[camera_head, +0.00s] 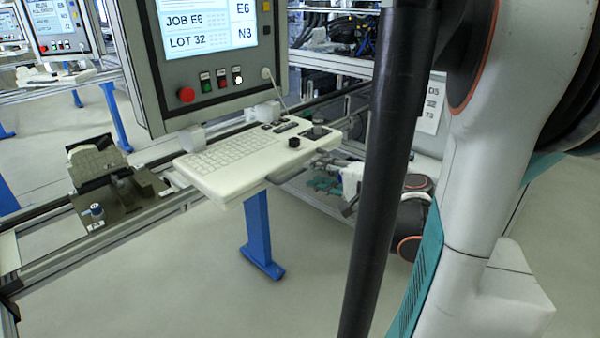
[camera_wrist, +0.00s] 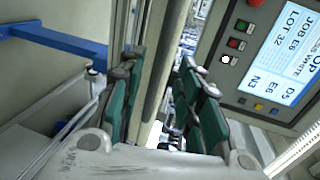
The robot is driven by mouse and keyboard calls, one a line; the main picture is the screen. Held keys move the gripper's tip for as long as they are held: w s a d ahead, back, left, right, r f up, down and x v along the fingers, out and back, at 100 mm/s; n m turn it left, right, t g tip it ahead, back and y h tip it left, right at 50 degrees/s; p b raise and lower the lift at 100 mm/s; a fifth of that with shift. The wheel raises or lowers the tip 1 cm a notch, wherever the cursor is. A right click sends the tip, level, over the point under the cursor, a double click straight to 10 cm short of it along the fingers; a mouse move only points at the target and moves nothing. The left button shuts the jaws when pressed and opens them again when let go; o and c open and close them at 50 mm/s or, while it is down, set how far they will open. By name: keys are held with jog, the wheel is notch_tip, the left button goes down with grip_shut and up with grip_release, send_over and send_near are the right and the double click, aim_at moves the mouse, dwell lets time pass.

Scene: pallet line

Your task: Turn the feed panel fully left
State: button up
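I take the feed panel to be the grey panel (camera_head: 222,102) with a lit screen reading "JOB E6" and "LOT 32", at the upper left of the head view. It also shows tilted at the right of the wrist view (camera_wrist: 223,82). My gripper (camera_head: 322,182) is low beside the right end of the white keyboard shelf (camera_head: 225,185), partly hidden by a dark column. In the wrist view my gripper's (camera_wrist: 160,72) two teal fingers are apart. A pale grey bar (camera_wrist: 153,50) shows between or beyond them; I cannot tell whether they touch it.
A red button (camera_head: 187,95) and small coloured buttons are on the panel's lower face. A grey fixture (camera_head: 98,160) sits on the rail at left. A blue leg (camera_head: 259,235) stands below the shelf. Open floor (camera_head: 170,280) lies in front.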

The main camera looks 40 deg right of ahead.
aim_at(304, 170)
jog(key=b+x, duration=0.1)
jog(key=x, duration=0.5)
grip_shut()
